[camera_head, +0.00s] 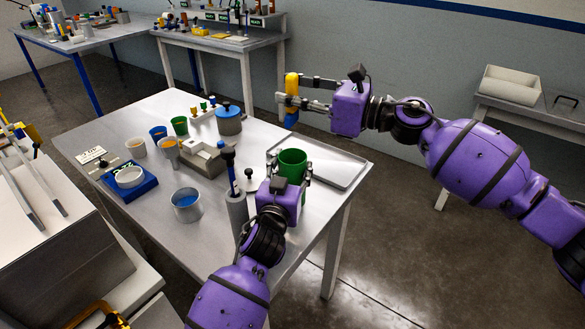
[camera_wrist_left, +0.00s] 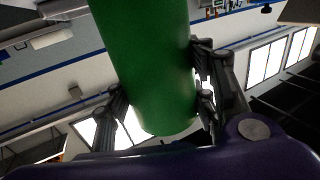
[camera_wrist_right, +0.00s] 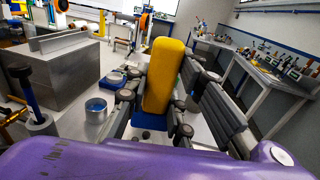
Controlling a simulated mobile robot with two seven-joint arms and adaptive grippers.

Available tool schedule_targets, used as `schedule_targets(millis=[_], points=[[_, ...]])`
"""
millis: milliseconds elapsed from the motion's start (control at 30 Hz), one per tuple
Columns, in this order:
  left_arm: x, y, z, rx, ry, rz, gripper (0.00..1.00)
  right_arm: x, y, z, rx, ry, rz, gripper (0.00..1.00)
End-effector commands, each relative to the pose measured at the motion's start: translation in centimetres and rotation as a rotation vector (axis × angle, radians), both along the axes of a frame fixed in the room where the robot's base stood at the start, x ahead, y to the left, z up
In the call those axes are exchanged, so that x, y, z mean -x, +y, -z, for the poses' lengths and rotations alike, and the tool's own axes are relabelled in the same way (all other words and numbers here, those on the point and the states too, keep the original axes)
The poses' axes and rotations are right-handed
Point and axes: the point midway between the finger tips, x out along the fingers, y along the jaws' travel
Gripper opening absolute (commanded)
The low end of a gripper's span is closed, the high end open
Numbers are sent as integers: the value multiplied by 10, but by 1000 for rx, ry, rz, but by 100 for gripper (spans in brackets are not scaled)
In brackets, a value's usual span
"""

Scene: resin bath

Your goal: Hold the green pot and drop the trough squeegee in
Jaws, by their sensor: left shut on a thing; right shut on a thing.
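The green pot (camera_head: 292,157) is above the right part of the table, with its open top facing up. My left gripper (camera_head: 290,172) is shut on it, one finger on each side. The pot's green wall fills the middle of the left wrist view (camera_wrist_left: 150,65). The trough squeegee (camera_head: 291,84), yellow with a blue end, is in my right gripper (camera_head: 296,97), which is shut on it. It hangs upright, blue end down, beyond the table's far edge, higher than the pot and apart from it. The right wrist view also shows its yellow part (camera_wrist_right: 164,75).
A grey tray (camera_head: 345,172) lies at the table's right end. A grey cylinder (camera_head: 237,207) with a blue-handled tool stands close to my left gripper. Cups, a blue-filled tin (camera_head: 187,206) and a grey block (camera_head: 205,160) stand further left.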

Motion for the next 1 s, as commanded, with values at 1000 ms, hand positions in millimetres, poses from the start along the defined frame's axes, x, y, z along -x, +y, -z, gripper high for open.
schedule_targets(millis=[1000], points=[[0, 0, 0, 0, 0, 0, 34, 0, 0, 72, -1, 0, 1, 0]])
